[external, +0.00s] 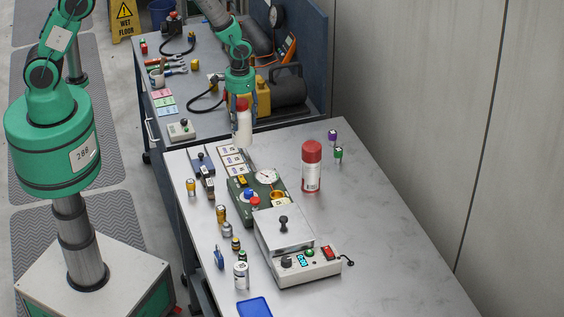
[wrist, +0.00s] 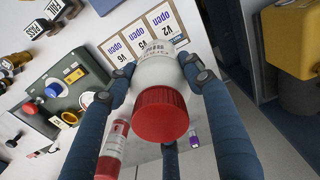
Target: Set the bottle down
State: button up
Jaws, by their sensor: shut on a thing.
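A white bottle with a red cap (external: 242,126) hangs upright in my gripper (external: 241,104) near the far end of the front table. In the wrist view the red cap of the bottle (wrist: 161,115) faces the camera. The blue-grey fingers of my gripper (wrist: 160,78) are closed around the bottle's white body. In the external view the bottle appears at the table's far edge, beside the white label cards; whether its base touches anything is not clear. The front table (external: 385,215) is grey metal.
A larger red-and-white canister (external: 311,168) stands right of the green gauge unit (external: 240,187). A hotplate-like box (external: 300,262), small fittings and a blue tray (external: 254,307) fill the left side. The table's right side is mostly clear.

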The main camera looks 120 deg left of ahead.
jog(key=w+a+f+p, duration=0.1)
jog(key=w+a+p, duration=0.1)
jog(key=w+a, duration=0.7)
jog(key=w, duration=0.4)
jog(key=shift+a+f, duration=0.2)
dwell(0.3)
jog(key=shift+f, duration=0.1)
jog(key=shift+f+p, duration=0.65)
jog(key=shift+f, duration=1.05)
jog(key=shift+f, duration=0.1)
jog(key=o, duration=1.2)
jog(key=shift+c, duration=0.2)
